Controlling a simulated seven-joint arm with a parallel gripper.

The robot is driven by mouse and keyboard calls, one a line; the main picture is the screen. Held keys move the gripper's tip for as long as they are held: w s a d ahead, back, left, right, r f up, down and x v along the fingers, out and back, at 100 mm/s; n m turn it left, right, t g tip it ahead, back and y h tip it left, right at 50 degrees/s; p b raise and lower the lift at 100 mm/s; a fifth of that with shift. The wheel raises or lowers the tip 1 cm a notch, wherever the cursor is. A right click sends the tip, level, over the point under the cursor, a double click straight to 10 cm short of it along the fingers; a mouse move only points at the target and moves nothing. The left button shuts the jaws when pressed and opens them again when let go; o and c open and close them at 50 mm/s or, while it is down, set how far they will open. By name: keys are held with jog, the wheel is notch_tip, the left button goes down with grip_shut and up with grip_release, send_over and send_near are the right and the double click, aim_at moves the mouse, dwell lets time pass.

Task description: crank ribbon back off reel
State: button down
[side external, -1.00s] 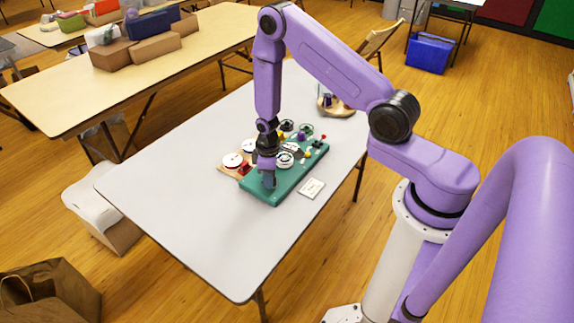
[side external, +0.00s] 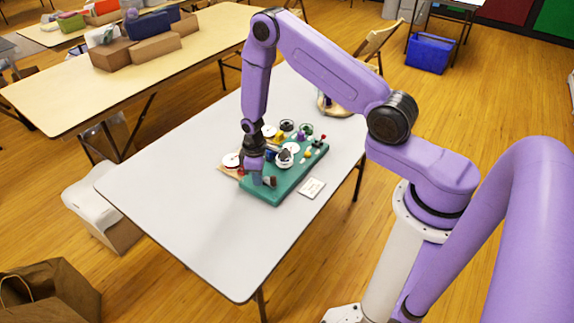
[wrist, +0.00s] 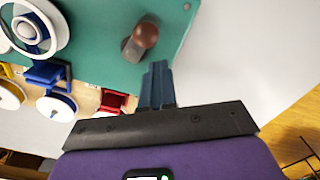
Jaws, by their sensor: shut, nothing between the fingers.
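A teal board (side external: 283,187) lies on the table; it also fills the upper left of the wrist view (wrist: 95,20). A white reel with a blue hub (wrist: 30,28) is on the board at the upper left of the wrist view; it shows in the side view (side external: 285,160). A brown rounded knob (wrist: 145,35) stands on the board near its edge, also in the side view (side external: 270,181). My gripper (wrist: 157,68) is shut and empty, its fingertips just short of the knob in the wrist view. In the side view (side external: 257,181) it is just left of the knob. No ribbon is clearly distinguishable.
White spools (wrist: 57,107) with blue, yellow and red (wrist: 115,103) parts stand on a wooden base beside the board. More small knobs and spools crowd the board's far end. A white card (side external: 311,188) lies to the right. The near table surface (side external: 215,240) is clear.

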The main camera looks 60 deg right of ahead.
jog(key=c, duration=1.5)
grip_release()
jog(key=shift+r, duration=3.75)
